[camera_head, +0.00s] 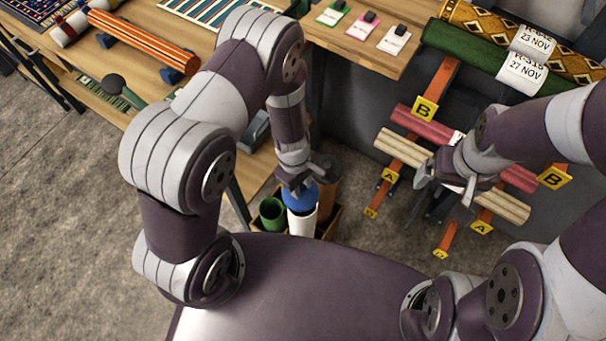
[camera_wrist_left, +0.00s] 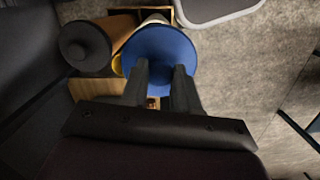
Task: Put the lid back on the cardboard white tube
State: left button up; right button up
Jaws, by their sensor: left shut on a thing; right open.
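The blue lid (camera_head: 299,199) is round and sits in the jaws of my left gripper (camera_head: 296,186), which is shut on it. The lid is right at the top of the white cardboard tube (camera_head: 302,224), which stands upright in a wooden box. I cannot tell whether lid and tube touch. In the left wrist view the lid (camera_wrist_left: 160,52) lies at the fingertips (camera_wrist_left: 160,72) and hides most of the tube below. My right gripper (camera_head: 446,190) is open, in front of the rolled-rug rack, far from the tube.
In the box (camera_head: 328,226), a green tube (camera_head: 271,212) stands left of the white one and a brown tube (camera_head: 328,190) behind right. The brown tube has a dark cap (camera_wrist_left: 85,45). A workbench (camera_head: 258,165) borders the left; rug rolls (camera_head: 425,124) lie right.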

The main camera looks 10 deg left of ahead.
aim_at(302, 195)
pick_arm(q)
jog(key=shift+d+f, duration=0.1)
jog(key=shift+f, duration=0.2)
jog(key=f+b, duration=0.5)
jog(key=shift+w+f+b, duration=0.2)
jog(key=shift+f+b, duration=0.1)
jog(key=shift+f, duration=0.2)
jog(key=shift+w, duration=0.1)
jog(key=shift+d, duration=0.1)
dwell(0.5)
dwell(0.3)
dwell(0.7)
jog(key=o, duration=1.6)
